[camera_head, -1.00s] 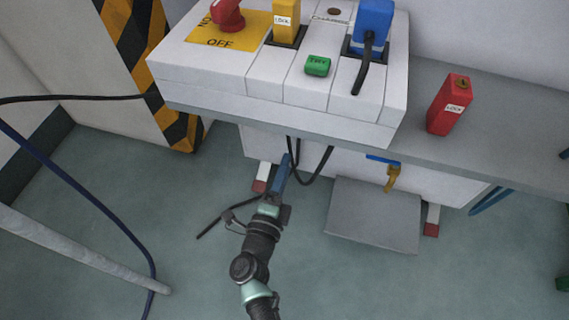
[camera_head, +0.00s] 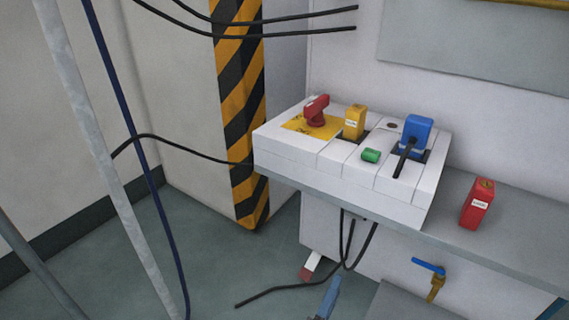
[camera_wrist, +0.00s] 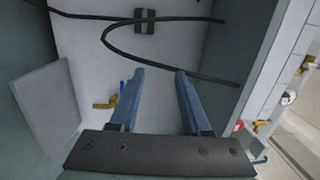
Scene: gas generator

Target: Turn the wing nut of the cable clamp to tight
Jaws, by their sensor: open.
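In the wrist view, a small dark block (camera_wrist: 145,20), which looks like the cable clamp, sits on the white panel under the bench with a black cable (camera_wrist: 108,42) at it. A wing nut cannot be made out on it. My gripper (camera_wrist: 160,74) is open and empty, its two blue fingers apart and pointing toward the panel below the block. In the head view only a blue finger (camera_head: 328,298) shows at the bottom edge, near the hanging cables (camera_head: 345,240). The clamp is hidden under the bench there.
A grey bench (camera_head: 500,245) overhangs the panel and carries a white switch box (camera_head: 345,180) and a red block (camera_head: 478,204). A blue-handled valve (camera_head: 432,270) juts out below. A striped post (camera_head: 245,110) and pipe (camera_head: 95,130) stand left.

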